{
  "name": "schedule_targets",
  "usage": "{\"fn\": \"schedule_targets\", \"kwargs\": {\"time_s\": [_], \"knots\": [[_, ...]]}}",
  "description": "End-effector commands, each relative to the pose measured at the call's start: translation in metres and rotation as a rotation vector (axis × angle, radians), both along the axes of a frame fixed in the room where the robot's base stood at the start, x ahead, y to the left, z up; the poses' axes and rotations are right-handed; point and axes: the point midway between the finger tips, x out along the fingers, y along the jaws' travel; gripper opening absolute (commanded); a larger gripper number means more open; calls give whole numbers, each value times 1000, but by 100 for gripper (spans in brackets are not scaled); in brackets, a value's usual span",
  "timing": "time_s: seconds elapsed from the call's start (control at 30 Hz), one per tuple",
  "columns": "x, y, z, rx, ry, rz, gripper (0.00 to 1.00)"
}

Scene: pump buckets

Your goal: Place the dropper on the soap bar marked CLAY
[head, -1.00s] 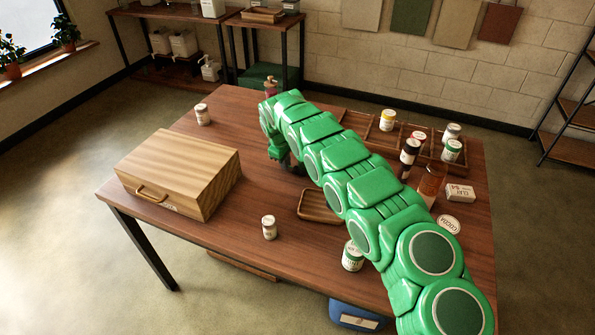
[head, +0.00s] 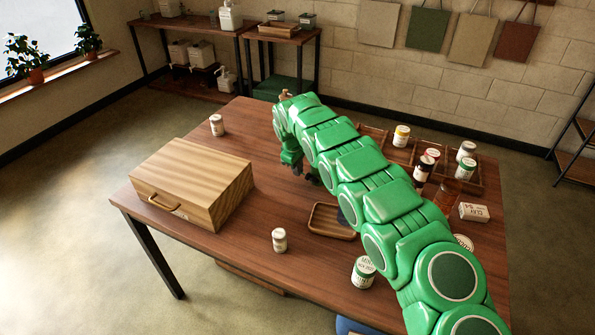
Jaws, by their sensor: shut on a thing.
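The soap bar marked CLAY (head: 473,212) is a small white block near the right edge of the table, right of my arm. My gripper (head: 308,177) is above the middle of the table, behind the wooden tray and far to the left of the CLAY bar. Its dark fingers are partly covered by my green arm. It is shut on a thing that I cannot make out.
A wooden box (head: 192,183) stands at the left. An empty wooden tray (head: 325,232) lies mid-table. White jars stand at the front (head: 279,240), beside my arm (head: 363,272) and back left (head: 217,125). An amber bottle (head: 446,195) and several jars crowd the right.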

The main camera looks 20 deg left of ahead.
Motion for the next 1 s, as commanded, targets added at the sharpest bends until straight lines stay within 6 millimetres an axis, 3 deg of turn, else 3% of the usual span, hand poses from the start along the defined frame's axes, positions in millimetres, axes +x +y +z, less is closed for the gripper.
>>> {"fn": "schedule_targets", "kwargs": {"time_s": [0.7, 1.0], "knots": [[-35, -26, 53, -2, -3, -2, 0], [-55, -40, 64, 0, -4, -2, 0]]}}
